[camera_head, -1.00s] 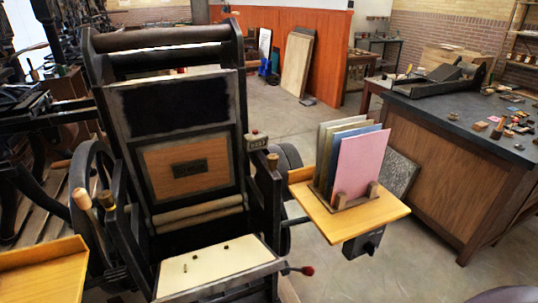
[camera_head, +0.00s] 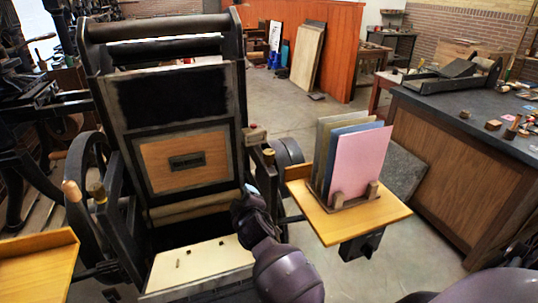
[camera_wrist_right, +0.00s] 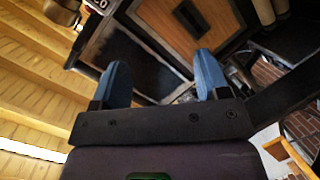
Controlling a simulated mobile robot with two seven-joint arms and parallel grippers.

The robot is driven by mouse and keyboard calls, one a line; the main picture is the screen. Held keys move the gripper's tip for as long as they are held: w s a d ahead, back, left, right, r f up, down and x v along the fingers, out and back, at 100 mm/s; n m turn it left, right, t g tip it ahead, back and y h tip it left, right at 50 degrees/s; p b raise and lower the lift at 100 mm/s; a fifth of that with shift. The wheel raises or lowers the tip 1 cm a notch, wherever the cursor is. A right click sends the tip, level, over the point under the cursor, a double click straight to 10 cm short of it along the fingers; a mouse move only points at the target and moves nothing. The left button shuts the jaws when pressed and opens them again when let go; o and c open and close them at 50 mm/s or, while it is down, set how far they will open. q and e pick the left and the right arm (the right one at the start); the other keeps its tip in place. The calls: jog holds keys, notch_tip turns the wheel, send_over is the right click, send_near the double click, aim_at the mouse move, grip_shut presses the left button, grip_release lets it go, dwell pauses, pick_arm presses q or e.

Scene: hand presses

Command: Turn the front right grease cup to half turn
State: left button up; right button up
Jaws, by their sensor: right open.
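The front right grease cup (camera_head: 268,156) is a small brass cylinder on top of the press's right side post. It also shows at the upper left of the right wrist view, as a brass-brown cylinder (camera_wrist_right: 62,11) beside the counter. My right gripper (camera_head: 250,191) is low in front of the press, left of and below the cup and apart from it. In the right wrist view its blue fingertips (camera_wrist_right: 163,76) are spread with nothing between them. A similar brass cup (camera_head: 98,192) sits on the left post. My left gripper is not in view.
The press (camera_head: 187,120) fills the centre left. A counter (camera_head: 254,135) sits just behind the cup. The right feed board (camera_head: 320,212) holds a rack of coloured sheets close to the cup's right. Another wooden board (camera_head: 35,268) is at lower left. A dark-topped cabinet (camera_head: 450,165) stands right.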

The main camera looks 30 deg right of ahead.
jog(key=w+d+r+n+g+h, duration=0.1)
jog(key=w+r+n+h, duration=0.2)
jog(key=w, duration=0.1)
jog(key=n+g+h, duration=0.5)
jog(key=n+h, duration=0.3)
jog(key=n, duration=0.5)
send_near(266, 156)
jog(key=d, duration=0.2)
jog(key=x, duration=0.5)
jog(key=w+x, duration=0.1)
jog(key=x, duration=0.4)
jog(key=shift+a+p, duration=0.1)
jog(key=shift+p, duration=0.2)
jog(key=c, duration=0.9)
